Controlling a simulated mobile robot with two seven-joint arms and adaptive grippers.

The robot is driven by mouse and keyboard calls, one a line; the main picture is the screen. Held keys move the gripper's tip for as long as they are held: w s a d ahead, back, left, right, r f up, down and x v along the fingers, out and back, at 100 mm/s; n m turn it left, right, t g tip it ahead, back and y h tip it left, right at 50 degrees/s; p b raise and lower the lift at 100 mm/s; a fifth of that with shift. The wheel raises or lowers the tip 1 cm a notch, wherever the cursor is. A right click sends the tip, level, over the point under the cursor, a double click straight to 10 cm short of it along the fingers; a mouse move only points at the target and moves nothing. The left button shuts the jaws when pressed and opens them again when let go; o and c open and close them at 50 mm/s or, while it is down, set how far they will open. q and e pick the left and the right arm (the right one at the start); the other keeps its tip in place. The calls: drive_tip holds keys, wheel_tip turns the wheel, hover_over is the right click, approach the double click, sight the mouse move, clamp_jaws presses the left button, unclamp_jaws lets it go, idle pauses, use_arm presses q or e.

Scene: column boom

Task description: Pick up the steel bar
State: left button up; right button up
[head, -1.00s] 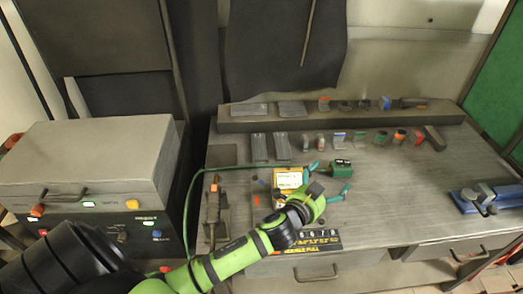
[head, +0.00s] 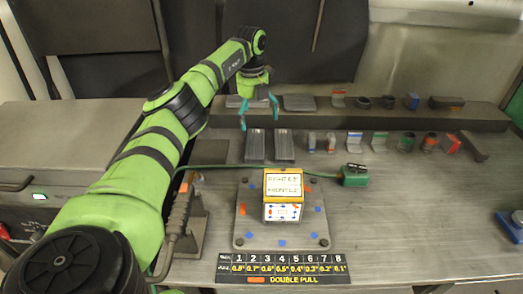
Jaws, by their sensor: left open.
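Two grey ribbed steel bars lie side by side on the workbench: a left bar (head: 255,147) and a right bar (head: 284,148). I cannot tell which one the task means. My left gripper (head: 259,122) is open and empty, with teal fingertips pointing down. In the picture it is just behind and above the far ends of the two bars; I cannot tell its exact height. More flat grey pieces, such as a plate (head: 299,103), lie on the back ledge, one partly hidden by the gripper. My right gripper is not in view.
A square plate (head: 246,229) carries a yellow-and-white box (head: 283,193). A green block (head: 354,175) ends a green cable. Several small brackets and rings stand right of the bars and on the raised ledge (head: 340,117). A numbered strip (head: 284,269) lies in front.

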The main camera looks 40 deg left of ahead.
sight(251, 143)
use_arm(q)
drive_tip(key=shift+s+a+f+b, duration=0.2)
drive_tip(key=shift+a+f, duration=0.05)
drive_tip(key=shift+f, duration=0.25)
drive_tip(key=shift+s+a+f+b, duration=0.2)
drive_tip(key=shift+f, duration=0.45)
drive_tip(key=shift+s+f, duration=0.2)
drive_tip(key=shift+f, duration=0.7)
drive_tip(key=f, duration=0.1)
drive_tip(key=f+p, duration=0.1)
drive_tip(key=f, duration=0.3)
drive_tip(key=shift+w, duration=0.25)
drive_tip(key=c, duration=1.6)
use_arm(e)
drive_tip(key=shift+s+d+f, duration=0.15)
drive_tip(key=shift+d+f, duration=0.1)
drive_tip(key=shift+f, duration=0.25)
